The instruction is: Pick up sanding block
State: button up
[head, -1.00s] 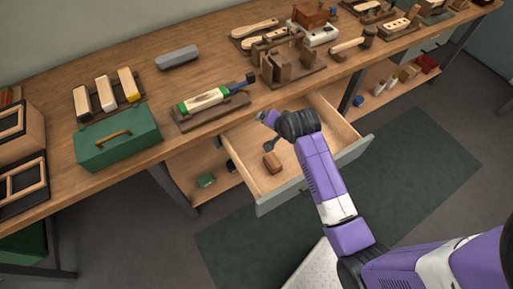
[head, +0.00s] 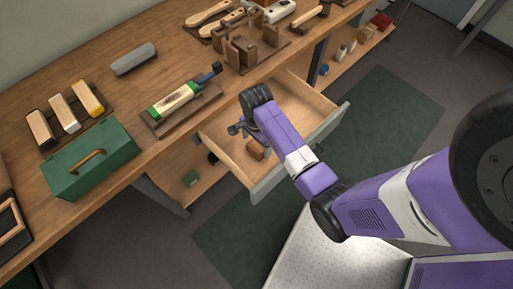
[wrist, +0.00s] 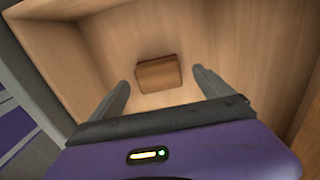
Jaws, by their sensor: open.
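A small brown block, which looks like the sanding block (head: 256,149), lies on the floor of the open drawer (head: 327,128). In the wrist view the block (wrist: 159,74) sits ahead of my gripper (wrist: 160,88), in line with the gap between the two fingers. The fingers are apart, with nothing between them that I can see touching. In the head view my gripper (head: 240,129) is over the left part of the drawer, just above and left of the block. My wrist hides part of the drawer's inside.
The drawer walls stand close around my gripper. The shelf below holds small items.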

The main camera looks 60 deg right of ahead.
aim_at(257, 146)
jog(key=shift+s+f, duration=0.1)
jog(key=shift+f, duration=1.35)
jog(key=shift+c, duration=0.2)
jog(key=c, duration=1.5)
jog(key=shift+o, duration=0.2)
jog(key=shift+r, duration=0.15)
notch_tip(257, 146, up, 20)
jog(key=p, duration=0.4)
